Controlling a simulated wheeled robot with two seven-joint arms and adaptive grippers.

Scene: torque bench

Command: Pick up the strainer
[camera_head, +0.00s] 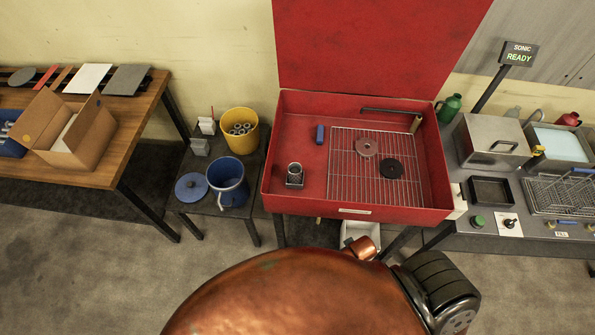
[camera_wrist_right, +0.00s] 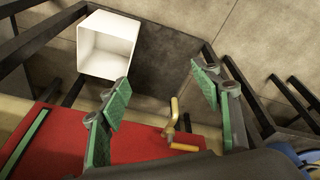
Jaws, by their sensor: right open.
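I cannot clearly identify a strainer. The candidates are a small metal cup-like part (camera_head: 294,174) at the front left of the red basin (camera_head: 450,165), and a wire mesh basket (camera_head: 565,193) on the right bench. In the right wrist view my right gripper (camera_wrist_right: 160,92) has its green-padded fingers spread wide, with nothing held. A brass-coloured fitting with an orange handle (camera_wrist_right: 183,147) shows beyond and between the fingers, beside a red surface (camera_wrist_right: 150,148). My left gripper is in neither view.
A white open container (camera_wrist_right: 108,45) shows past the right fingers; a white bin (camera_head: 355,230) stands under the basin. Dark frame legs lie around the gripper. A grey disc (camera_head: 366,146) and a black disc (camera_head: 391,168) lie on the basin's rack. A blue bucket (camera_head: 228,185) stands left.

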